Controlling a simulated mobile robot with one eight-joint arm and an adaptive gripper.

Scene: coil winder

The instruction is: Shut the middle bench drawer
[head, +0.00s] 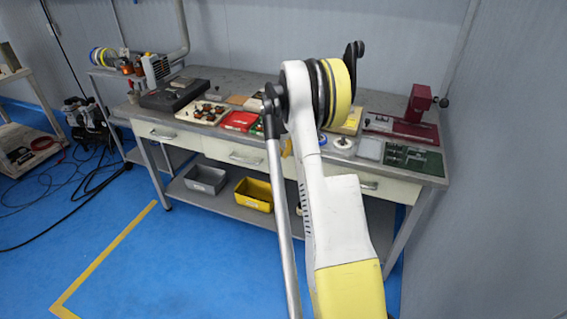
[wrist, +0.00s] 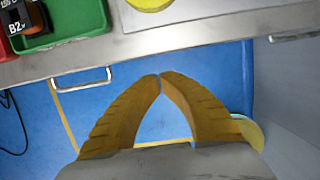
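The middle bench drawer (head: 221,150) has a pale front with a metal handle (head: 245,159), under the grey worktop in the head view. Its front looks about in line with the left drawer, and my arm covers its right part; a small opening cannot be ruled out. In the wrist view my gripper (wrist: 160,76) has its yellow fingertips together with nothing between them. It is in front of the bench edge, between a handle at left (wrist: 84,79) and another at right (wrist: 294,37), apart from both. In the head view my arm mostly hides the gripper.
The left drawer (head: 150,131) and right drawer (head: 400,190) flank it. A grey bin (head: 205,179) and yellow bin (head: 254,194) sit on the lower shelf. Trays and tools crowd the worktop. A wall (head: 500,200) bounds the right. Blue floor in front is clear.

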